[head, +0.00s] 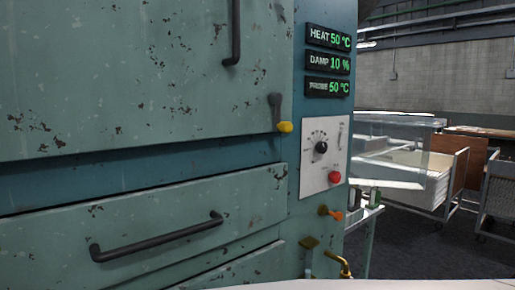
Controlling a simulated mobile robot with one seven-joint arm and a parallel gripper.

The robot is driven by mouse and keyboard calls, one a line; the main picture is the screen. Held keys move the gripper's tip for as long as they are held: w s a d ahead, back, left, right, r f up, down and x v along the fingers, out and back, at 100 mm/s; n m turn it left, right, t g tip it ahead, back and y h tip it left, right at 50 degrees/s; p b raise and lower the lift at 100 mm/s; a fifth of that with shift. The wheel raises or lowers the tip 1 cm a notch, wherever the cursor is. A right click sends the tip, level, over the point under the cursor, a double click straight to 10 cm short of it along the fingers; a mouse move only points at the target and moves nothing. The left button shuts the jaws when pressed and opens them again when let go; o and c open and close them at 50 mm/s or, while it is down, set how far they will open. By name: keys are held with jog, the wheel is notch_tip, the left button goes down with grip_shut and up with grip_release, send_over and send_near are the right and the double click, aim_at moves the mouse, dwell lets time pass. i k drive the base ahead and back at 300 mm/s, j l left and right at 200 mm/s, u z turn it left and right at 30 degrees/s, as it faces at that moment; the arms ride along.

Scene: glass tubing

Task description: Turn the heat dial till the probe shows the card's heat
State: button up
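The heat dial (321,147) is a black knob with a marked scale around it, on a white control panel (312,180) on the cabinet's right part. I cannot read its setting. The heat display (328,38) reads 50 °C in green. The probe display (327,87) also reads 50 °C. No card with a readable heat is in view. My gripper is not in view, and nothing touches the dial.
The damp display (328,63) reads 10 %. A red button (334,177) sits below the dial. A yellow-tipped lever (285,127) and an orange-tipped handle (330,212) stick out from the cabinet (130,80). Wheeled carts (420,180) stand at the right.

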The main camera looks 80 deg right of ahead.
aim_at(321, 147)
jog(key=k+z, duration=0.25)
jog(key=k, duration=0.35)
jog(key=l+z, duration=0.1)
jog(key=z, duration=1.2)
jog(key=i+j+z, duration=0.1)
jog(key=i, duration=0.35)
